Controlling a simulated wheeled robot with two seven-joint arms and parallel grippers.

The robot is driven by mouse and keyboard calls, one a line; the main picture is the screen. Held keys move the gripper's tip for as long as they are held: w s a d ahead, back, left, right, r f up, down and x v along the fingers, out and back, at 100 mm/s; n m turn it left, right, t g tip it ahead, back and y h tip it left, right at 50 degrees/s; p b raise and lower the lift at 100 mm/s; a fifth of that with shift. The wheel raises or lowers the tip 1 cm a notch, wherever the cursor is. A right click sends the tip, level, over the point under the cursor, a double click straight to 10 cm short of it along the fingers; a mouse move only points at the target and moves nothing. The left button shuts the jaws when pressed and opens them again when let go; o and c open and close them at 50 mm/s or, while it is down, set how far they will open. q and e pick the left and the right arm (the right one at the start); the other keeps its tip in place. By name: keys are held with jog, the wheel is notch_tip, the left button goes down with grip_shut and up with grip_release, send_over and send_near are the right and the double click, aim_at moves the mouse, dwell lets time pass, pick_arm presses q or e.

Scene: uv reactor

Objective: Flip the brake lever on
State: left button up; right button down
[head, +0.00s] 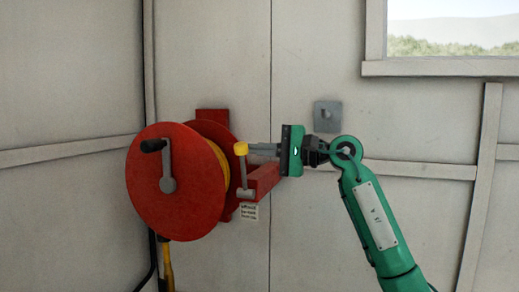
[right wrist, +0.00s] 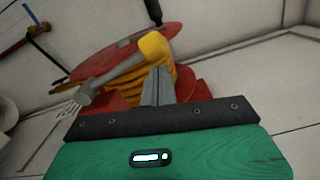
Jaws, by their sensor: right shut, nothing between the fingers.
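The brake lever is a grey bar with a yellow knob (head: 241,149), joined to the red arm of a wall-mounted hose reel (head: 175,182). In the head view it points up. In the right wrist view the yellow knob (right wrist: 154,46) is at the lever's upper end, and the grey bar (right wrist: 115,74) slants down to the left. My right gripper (head: 252,149) is shut and empty, its fingertips close beside the knob on its right. In the right wrist view the fingers (right wrist: 157,84) reach up just below the knob. I cannot tell whether they touch it. My left gripper is not in view.
The reel's crank has a black handle (head: 153,146) on its front. A small label (head: 249,212) hangs below the red arm. A grey wall plate (head: 327,116) is behind my right wrist. A window (head: 450,35) is at upper right. The wall right of the reel is mostly bare.

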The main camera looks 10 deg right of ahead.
aim_at(244, 175)
pick_arm(q)
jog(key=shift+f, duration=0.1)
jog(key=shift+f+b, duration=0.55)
jog(key=shift+b, duration=0.05)
pick_arm(e)
jog(key=shift+s+a+n, duration=0.2)
jog(key=shift+s+n, duration=0.1)
jog(key=shift+n, duration=0.1)
pick_arm(q)
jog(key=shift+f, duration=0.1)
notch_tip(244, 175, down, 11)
jog(key=b, duration=1.1)
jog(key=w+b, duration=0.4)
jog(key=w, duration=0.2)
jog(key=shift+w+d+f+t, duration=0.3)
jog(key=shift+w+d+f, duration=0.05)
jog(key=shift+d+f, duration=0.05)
pick_arm(e)
jog(key=s+a+f+n, duration=0.5)
jog(key=s+f+n, duration=0.2)
jog(key=n, duration=0.4)
jog(key=shift+s+a+f+h, duration=0.3)
jog(key=shift+s+a, duration=0.1)
jog(key=shift+s, duration=0.4)
jog(key=shift+f, duration=0.1)
